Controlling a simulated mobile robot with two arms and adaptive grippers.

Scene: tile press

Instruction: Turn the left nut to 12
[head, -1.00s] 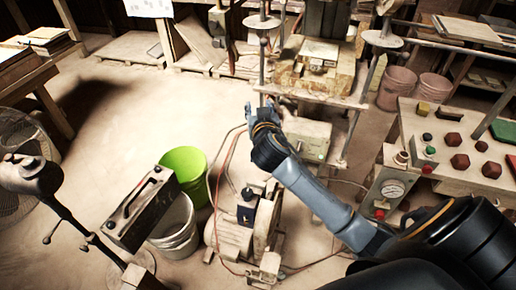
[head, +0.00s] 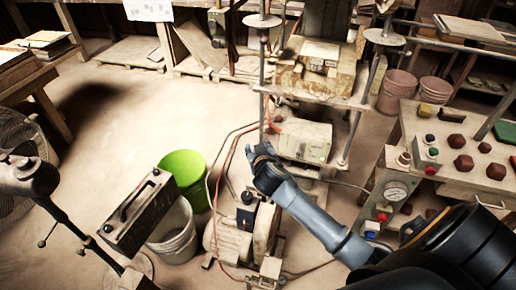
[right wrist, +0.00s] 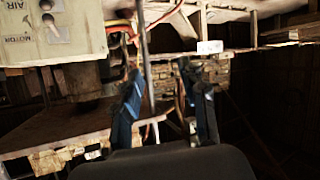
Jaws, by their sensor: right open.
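The press stands at the back with two upright rods. A flat round disc, which looks like the left nut (head: 262,20), sits on the left rod near the top of the head view. A similar disc (head: 384,37) is on the right rod. I cannot read any number or mark on them. My right gripper (head: 262,151) is open and empty, well below the left disc and in front of the press. In the right wrist view my right gripper (right wrist: 168,100) has its two blue fingers apart, with a thin upright rod (right wrist: 147,70) showing between them. My left gripper is not in view.
A control box marked AIR and MOTOR (right wrist: 50,32) is close at upper left in the wrist view. A motor unit (head: 235,235), green bucket (head: 184,165) and white bucket (head: 176,240) stand on the floor. A panel table with a gauge (head: 395,191) is at right.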

